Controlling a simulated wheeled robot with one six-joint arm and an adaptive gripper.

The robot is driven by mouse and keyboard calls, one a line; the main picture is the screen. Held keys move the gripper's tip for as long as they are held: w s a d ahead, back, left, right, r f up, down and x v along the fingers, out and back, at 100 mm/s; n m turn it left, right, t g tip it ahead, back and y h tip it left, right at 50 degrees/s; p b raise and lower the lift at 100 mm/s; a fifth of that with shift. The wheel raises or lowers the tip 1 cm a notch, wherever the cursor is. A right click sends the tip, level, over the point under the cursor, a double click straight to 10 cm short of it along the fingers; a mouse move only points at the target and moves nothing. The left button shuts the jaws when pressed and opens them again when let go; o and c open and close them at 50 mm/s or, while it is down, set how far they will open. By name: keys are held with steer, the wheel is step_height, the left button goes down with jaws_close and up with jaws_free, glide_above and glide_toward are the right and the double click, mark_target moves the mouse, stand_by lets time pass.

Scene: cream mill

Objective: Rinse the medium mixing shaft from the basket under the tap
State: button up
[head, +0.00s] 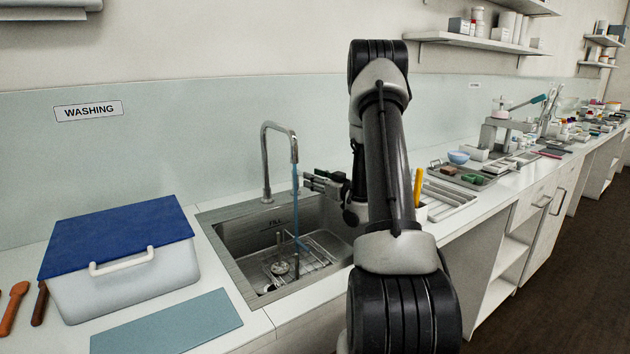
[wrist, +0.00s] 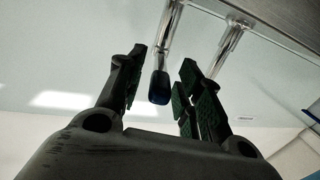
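The chrome tap (head: 267,160) stands behind the steel sink (head: 232,255), and a blue stream (head: 295,200) falls from its spout. A wire basket (head: 318,250) lies in the sink. A metal shaft with a round disc (head: 281,267) stands at the basket's left part; I cannot tell its size or whether other shafts are there. My gripper (head: 308,181) is just right of the stream, above the sink, fingers pointing left. In the wrist view my gripper (wrist: 160,92) is open, with nothing held. The tap spout (wrist: 172,35) and a dark blue end show beyond the gap.
A white box with a blue lid (head: 120,235) and a teal mat (head: 168,322) lie left of the sink. A yellow-handled tool (head: 418,187) stands by a white tray (head: 447,200) right of it. My arm hides part of the sink's right side.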

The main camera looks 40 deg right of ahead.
steer(key=s+d, duration=0.2)
steer(key=s, duration=0.9)
steer(key=shift+s, duration=0.35)
steer(key=shift+d, duration=0.1)
